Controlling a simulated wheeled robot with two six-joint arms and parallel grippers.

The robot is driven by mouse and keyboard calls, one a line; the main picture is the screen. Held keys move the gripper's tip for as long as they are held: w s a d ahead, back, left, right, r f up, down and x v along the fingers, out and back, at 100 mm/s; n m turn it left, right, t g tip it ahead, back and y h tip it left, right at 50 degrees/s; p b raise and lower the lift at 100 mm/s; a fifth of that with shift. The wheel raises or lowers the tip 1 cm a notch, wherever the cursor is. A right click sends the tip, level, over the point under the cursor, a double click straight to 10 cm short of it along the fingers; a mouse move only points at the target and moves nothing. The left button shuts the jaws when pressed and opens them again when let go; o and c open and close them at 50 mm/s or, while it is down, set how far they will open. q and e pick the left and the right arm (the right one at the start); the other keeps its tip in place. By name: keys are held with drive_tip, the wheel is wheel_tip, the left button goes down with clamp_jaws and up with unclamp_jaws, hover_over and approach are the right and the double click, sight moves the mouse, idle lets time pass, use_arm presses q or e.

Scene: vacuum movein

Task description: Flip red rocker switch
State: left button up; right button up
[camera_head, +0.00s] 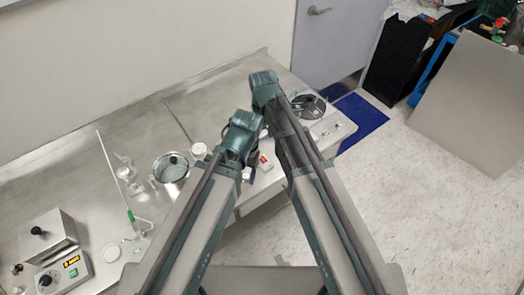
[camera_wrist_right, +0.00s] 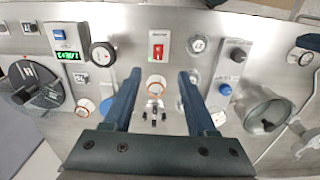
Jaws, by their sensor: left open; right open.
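The red rocker switch (camera_wrist_right: 159,48) sits on a white plate on the metal panel, upper middle of the right wrist view. A small red and white patch between the arms in the head view (camera_head: 264,160) appears to be the same switch. My right gripper (camera_wrist_right: 160,75) is open and empty, its two dark blue fingers straddling the view's middle. The switch lies just beyond and between the fingertips, with no visible contact. In the head view, my right gripper (camera_head: 264,88) and lower left gripper (camera_head: 242,135) are seen from above, with their fingers mostly hidden.
A round white part with an orange ring (camera_wrist_right: 155,83) lies between my right fingers. A pot (camera_head: 171,168) stands on the bench.

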sight(262, 158)
drive_tip(key=shift+w+a+r, duration=0.2)
drive_tip(key=shift+w+a, duration=0.05)
drive_tip(key=shift+w, duration=0.45)
drive_tip(key=shift+f, duration=0.1)
wheel_tip(262, 158, down, 14)
drive_tip(key=b, duration=1.4)
drive_tip(key=shift+r, duration=0.2)
clamp_jaws()
